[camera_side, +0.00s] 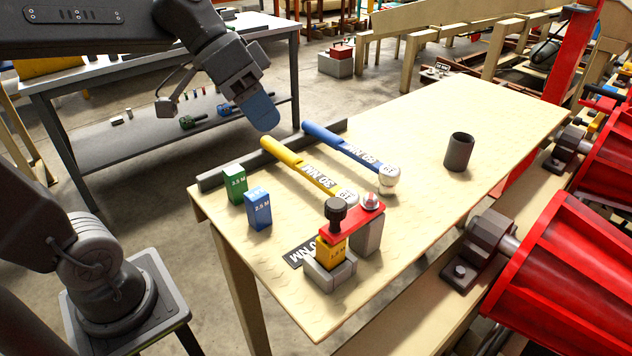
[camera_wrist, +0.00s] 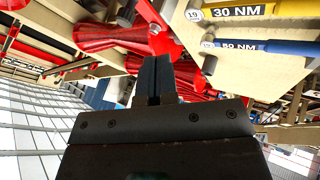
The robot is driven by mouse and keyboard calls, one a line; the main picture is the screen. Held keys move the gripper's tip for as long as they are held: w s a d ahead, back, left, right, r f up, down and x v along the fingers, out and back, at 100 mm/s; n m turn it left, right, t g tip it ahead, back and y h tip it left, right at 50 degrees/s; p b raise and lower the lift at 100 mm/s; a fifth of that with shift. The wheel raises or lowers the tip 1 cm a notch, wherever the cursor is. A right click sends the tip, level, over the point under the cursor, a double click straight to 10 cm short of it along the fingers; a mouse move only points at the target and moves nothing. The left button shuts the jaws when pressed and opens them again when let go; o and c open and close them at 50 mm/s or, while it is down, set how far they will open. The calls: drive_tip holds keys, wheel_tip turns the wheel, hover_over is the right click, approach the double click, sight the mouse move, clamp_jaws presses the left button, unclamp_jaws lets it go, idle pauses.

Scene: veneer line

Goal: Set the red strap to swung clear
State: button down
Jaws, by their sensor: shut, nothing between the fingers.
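The red strap (camera_side: 354,221) lies across the fixture at the table's near end. It runs from a bolt on top of a grey post (camera_side: 367,236) at its right to above a yellow block (camera_side: 331,253), which sits in a grey holder (camera_side: 329,275). A black knob (camera_side: 335,208) stands at the strap's left end, over the block. In the wrist view a red piece with a silver bolt, likely the strap (camera_wrist: 149,13), shows at the top edge. My gripper (camera_side: 266,122) is shut and empty, high above the table's back left, well apart from the strap; its fingers also show in the wrist view (camera_wrist: 153,78).
A yellow 30 NM wrench (camera_side: 290,160) and a blue 50 NM wrench (camera_side: 335,142) lie behind the fixture. Green (camera_side: 235,184) and blue (camera_side: 258,209) blocks stand to its left. A dark cup (camera_side: 458,151) stands at right. Red rollers (camera_side: 560,280) flank the table.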

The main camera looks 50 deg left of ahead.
sight(329, 203)
drive_tip(key=w+d+f, duration=0.1)
drive_tip(key=d+f, duration=0.6)
drive_tip(key=d, duration=0.2)
drive_tip(key=shift+w+f, duration=0.3)
drive_tip(key=shift+w, duration=0.1)
drive_tip(key=shift+s+d+n+t, duration=0.2)
drive_tip(key=shift+d+n+t, duration=0.15)
drive_tip(key=shift+n, duration=0.25)
drive_tip(key=shift+s+d+n+t+y, duration=0.15)
drive_tip(key=shift+d+n+t+y, duration=0.25)
drive_tip(key=shift+d+n, duration=0.25)
drive_tip(key=shift+s+d+n+t+y, duration=0.2)
drive_tip(key=shift+d+n+y, duration=0.25)
drive_tip(key=shift+n, duration=0.3)
drive_tip(key=w+d+n+t+y, duration=0.1)
drive_tip(key=w+d+n+y, duration=0.3)
drive_tip(key=n, duration=0.9)
drive_tip(key=d+y, duration=0.3)
drive_tip(key=d, duration=0.1)
drive_tip(key=shift+w+y, duration=0.3)
drive_tip(key=shift+y, duration=0.05)
drive_tip(key=shift+w+d+t, duration=0.15)
drive_tip(key=shift+t, duration=0.1)
